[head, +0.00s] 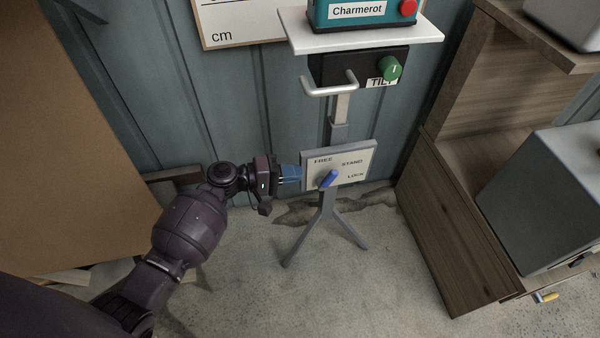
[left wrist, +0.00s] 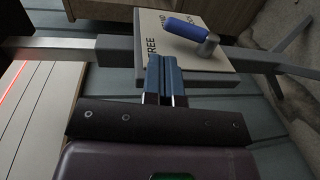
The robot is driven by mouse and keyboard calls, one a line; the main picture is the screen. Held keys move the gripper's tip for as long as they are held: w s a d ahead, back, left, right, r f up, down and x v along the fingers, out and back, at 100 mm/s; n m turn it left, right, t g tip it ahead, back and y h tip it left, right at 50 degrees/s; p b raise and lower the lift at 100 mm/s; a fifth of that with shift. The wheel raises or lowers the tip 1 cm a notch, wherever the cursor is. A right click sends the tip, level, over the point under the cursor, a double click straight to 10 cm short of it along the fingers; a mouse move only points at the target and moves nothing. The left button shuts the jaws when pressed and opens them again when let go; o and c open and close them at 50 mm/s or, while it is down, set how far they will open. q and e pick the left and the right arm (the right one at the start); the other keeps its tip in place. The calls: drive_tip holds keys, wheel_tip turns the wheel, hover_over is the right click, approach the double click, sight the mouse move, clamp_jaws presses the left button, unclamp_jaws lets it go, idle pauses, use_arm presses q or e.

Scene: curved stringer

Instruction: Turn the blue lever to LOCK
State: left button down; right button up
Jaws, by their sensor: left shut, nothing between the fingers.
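The blue lever (head: 328,179) sits on a pale plate (head: 350,155) marked FREE, STAND and LOCK, fixed to a grey tripod stand. In the left wrist view the lever (left wrist: 185,29) has a blue handle on a silver pivot, and the plate's edge (left wrist: 185,72) is close to the fingers. I cannot tell exactly which mark the lever points at. My left gripper (head: 299,174) is shut and empty, its blue fingertips at the plate's left edge, left of the lever and apart from it. In the left wrist view the fingertips (left wrist: 165,62) are together. My right gripper is out of view.
Above the plate are a silver handle (head: 330,88), a black TILT box with a green knob (head: 390,69), and a white shelf (head: 362,36) bearing a teal Charmerot device (head: 352,14). A wooden cabinet (head: 460,240) stands right. A brown panel (head: 70,150) stands left. The floor between is mostly clear.

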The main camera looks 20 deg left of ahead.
use_arm(q)
drive_tip(key=s+a+r+p, duration=0.1)
drive_tip(key=s+a+r, duration=0.2)
drive_tip(key=a, duration=0.2)
drive_tip(key=shift+s+r, duration=0.2)
drive_tip(key=shift+s, duration=0.05)
